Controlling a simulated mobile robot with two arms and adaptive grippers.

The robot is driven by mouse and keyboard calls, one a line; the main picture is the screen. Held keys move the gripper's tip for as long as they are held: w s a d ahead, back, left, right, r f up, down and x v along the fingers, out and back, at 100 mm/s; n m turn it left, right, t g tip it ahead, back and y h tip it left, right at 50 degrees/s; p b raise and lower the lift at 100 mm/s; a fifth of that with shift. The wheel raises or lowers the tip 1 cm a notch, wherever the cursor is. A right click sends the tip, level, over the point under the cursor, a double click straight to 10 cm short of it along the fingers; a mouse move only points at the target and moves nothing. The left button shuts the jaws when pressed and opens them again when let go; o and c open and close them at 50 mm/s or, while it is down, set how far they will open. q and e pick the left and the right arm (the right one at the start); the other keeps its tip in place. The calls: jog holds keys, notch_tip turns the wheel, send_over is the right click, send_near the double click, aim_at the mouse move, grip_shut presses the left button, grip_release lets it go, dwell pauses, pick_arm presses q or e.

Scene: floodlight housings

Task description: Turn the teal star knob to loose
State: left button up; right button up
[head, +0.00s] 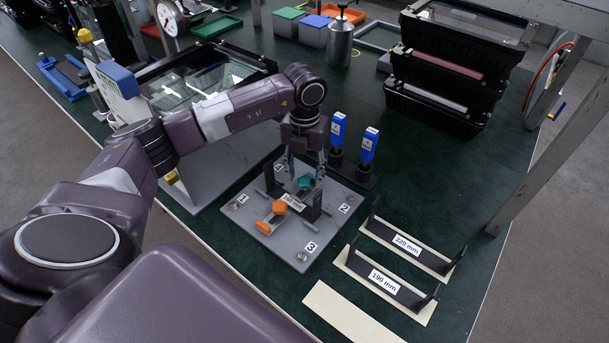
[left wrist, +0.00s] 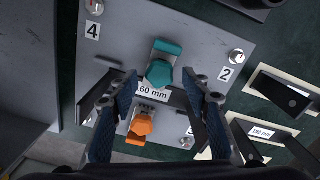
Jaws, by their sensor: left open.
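The teal star knob (left wrist: 159,73) is on the grey fixture plate (left wrist: 207,23), above an orange knob (left wrist: 141,125) in the left wrist view. In the head view the teal knob (head: 306,181) is partly hidden by my left gripper. A bracket labelled 160 mm (head: 292,202) stands between the two knobs. My left gripper (left wrist: 165,85) is open, its fingers on either side of the teal knob and apart from it. In the head view the left gripper (head: 304,170) points down over the plate. My right gripper is not in view.
Brackets labelled 190 mm (head: 383,283) and 220 mm (head: 407,244) lie right of the plate. Two blue-topped tools (head: 338,129) stand behind it. Black housings (head: 450,65) are stacked at the back right. The green table (head: 440,180) is clear at the right.

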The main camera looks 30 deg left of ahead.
aim_at(304, 180)
pick_arm(q)
notch_tip(304, 180, up, 11)
dwell(0.3)
dwell(0.4)
